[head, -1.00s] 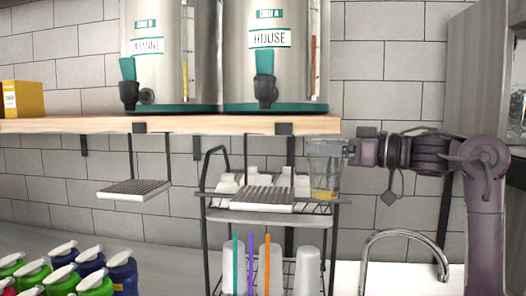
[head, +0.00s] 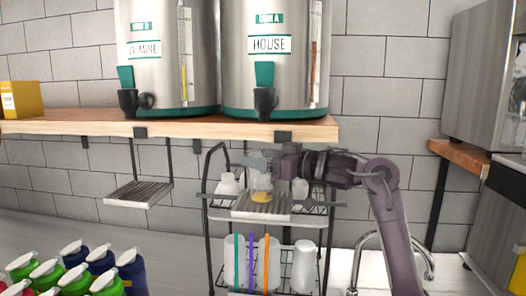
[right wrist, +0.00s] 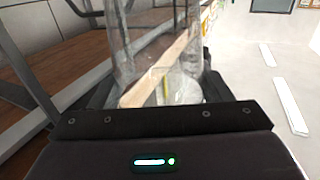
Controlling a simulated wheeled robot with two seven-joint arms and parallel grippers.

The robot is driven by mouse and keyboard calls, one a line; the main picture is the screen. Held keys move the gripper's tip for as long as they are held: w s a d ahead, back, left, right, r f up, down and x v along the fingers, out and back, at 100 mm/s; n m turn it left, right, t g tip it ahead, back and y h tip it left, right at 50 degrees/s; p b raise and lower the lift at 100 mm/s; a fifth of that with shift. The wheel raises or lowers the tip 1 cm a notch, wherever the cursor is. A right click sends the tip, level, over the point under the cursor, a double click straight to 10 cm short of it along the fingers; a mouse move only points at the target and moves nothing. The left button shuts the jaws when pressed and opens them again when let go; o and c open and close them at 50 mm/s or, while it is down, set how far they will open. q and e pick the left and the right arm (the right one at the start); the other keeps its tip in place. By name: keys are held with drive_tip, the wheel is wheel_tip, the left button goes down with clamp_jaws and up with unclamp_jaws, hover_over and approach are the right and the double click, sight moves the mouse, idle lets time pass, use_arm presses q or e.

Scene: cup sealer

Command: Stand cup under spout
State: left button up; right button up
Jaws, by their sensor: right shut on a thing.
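A clear cup (head: 261,182) with some yellow-orange content at its bottom is held by my right gripper (head: 270,162). The cup is upright over the slatted drip tray (head: 262,206) below the HOUSE dispenser (head: 270,50). I cannot tell whether its base touches the tray. The dispenser's dark spout (head: 265,100) with a teal handle is above the cup. The clear cup also fills the middle of the right wrist view (right wrist: 160,60), between the fingers. My left gripper is not in view.
The wooden shelf edge (head: 220,128) runs above the cup. A second dispenser (head: 155,50) and drip tray (head: 138,193) are at left. A wire rack (head: 208,215) with cups and coloured straws stands behind and below. Coloured bottles (head: 75,272) are at front left.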

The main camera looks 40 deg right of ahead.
drive_tip(key=shift+s+d, duration=0.1)
drive_tip(key=shift+s, duration=0.15)
drive_tip(key=shift+f, duration=0.15)
drive_tip(key=o, duration=0.9)
drive_tip(key=shift+w, duration=0.1)
drive_tip(key=shift+o, duration=0.2)
drive_tip(key=shift+r, duration=0.2)
drive_tip(key=b+v, duration=0.7)
drive_tip(key=v, duration=0.5)
drive_tip(key=shift+b, duration=0.4)
